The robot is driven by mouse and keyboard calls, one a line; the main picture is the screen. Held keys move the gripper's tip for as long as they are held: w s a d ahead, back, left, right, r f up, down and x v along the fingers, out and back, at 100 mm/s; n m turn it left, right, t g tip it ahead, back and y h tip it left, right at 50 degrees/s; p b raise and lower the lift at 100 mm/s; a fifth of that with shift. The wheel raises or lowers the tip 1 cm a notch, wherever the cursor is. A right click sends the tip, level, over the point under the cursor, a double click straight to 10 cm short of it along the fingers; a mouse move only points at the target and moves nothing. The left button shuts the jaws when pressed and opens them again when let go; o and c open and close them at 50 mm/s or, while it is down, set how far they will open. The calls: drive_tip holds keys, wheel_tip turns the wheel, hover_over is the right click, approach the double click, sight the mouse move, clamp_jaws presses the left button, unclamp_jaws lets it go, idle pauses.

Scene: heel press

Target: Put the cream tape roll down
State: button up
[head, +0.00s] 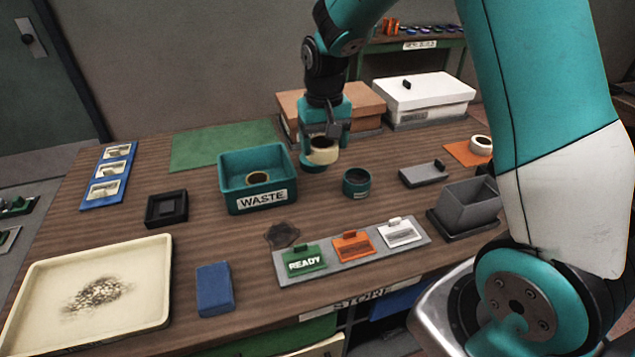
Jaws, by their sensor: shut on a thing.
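My gripper (324,152) is shut on a cream tape roll (323,155) and holds it above the table's middle. The roll is right of the teal WASTE bin (258,202) and behind a small dark teal cup (356,182). Part of the roll is hidden by the jaws. Another pale roll (481,145) lies on an orange mat at the right. Something round and tan, like a roll, lies inside the WASTE bin (258,177); its kind is hard to tell.
A green mat (205,147) lies bare at the back left. Brown (364,101) and white (424,95) lidded boxes stand at the back. A grey open box (468,208), cream tray (150,262), blue block (214,288) and tag strip (350,266) stand nearer.

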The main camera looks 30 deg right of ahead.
wheel_tip(320, 180, down, 14)
drive_tip(key=shift+f+p, duration=0.1)
drive_tip(key=shift+p, duration=1.1)
drive_tip(key=shift+f, duration=0.2)
drive_tip(key=o, duration=0.9)
drive_tip(key=shift+r, duration=0.15)
